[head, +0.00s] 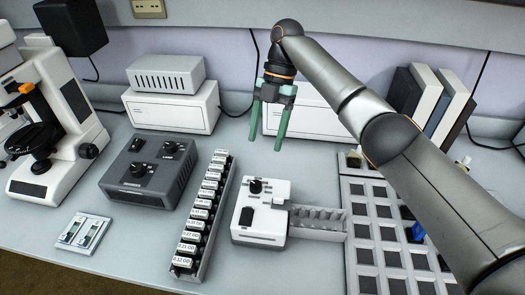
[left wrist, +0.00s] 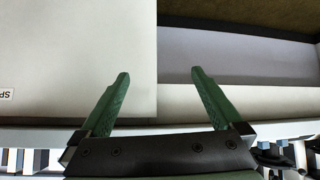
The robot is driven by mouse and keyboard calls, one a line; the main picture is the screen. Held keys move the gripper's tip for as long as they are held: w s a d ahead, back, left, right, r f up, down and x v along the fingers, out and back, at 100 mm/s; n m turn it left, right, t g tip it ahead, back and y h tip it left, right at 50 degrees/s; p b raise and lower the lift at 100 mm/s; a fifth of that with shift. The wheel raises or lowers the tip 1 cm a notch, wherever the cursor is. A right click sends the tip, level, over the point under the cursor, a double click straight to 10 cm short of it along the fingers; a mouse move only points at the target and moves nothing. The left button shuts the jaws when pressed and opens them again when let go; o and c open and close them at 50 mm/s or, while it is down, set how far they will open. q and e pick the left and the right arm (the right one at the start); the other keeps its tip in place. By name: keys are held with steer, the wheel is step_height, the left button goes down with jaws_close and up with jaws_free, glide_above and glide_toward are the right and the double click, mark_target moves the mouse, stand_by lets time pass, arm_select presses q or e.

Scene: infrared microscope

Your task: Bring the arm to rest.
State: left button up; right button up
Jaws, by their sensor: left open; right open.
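My right arm reaches in from the right in the head view. Its right gripper (head: 266,140) has green fingers that point down, apart and with nothing between them. It hangs in the air above the bench, behind the white device with the black knob. My left gripper (left wrist: 160,73) shows in the left wrist view, its two green fingers apart and empty. Pale flat surfaces lie beyond them. My left arm is not in the head view.
A microscope (head: 55,120) stands at the left, beside a dark control box (head: 150,170). A rack of labelled vials (head: 205,215), a white device (head: 262,212) with a drawer, and a gridded tray (head: 365,235) cover the middle and right. White boxes (head: 172,105) stand behind.

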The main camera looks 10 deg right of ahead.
steer(key=shift+w+r, duration=0.1)
steer(key=shift+r, duration=0.25)
steer(key=shift+r, duration=0.1)
